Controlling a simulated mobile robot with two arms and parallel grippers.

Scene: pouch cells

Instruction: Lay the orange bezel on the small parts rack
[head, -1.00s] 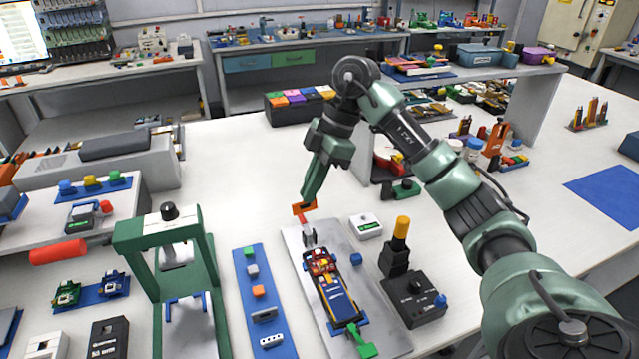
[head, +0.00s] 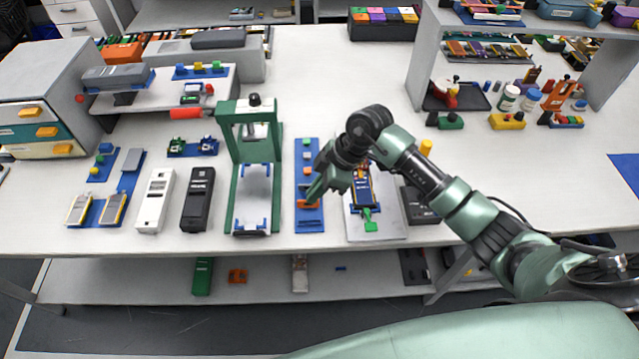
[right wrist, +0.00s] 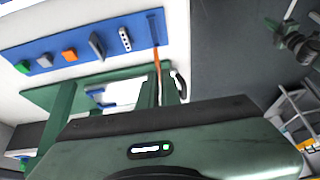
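The orange bezel (head: 307,204) is held at the fingertips of my right gripper (head: 313,193), over the near part of the blue small parts rack (head: 310,227). In the right wrist view the bezel (right wrist: 157,62) shows as a thin orange strip, seen edge-on at the fingers (right wrist: 164,88). That view also shows the rack (right wrist: 84,39), with several small parts in a row and bare blue at its near end. I cannot tell whether the bezel touches the rack. My left gripper is not in view.
A green press frame (head: 237,170) stands just left of the rack. A grey plate (head: 385,231) with a pouch-cell assembly (head: 362,188) lies just right of it. The table's front edge (head: 280,247) is close below the rack.

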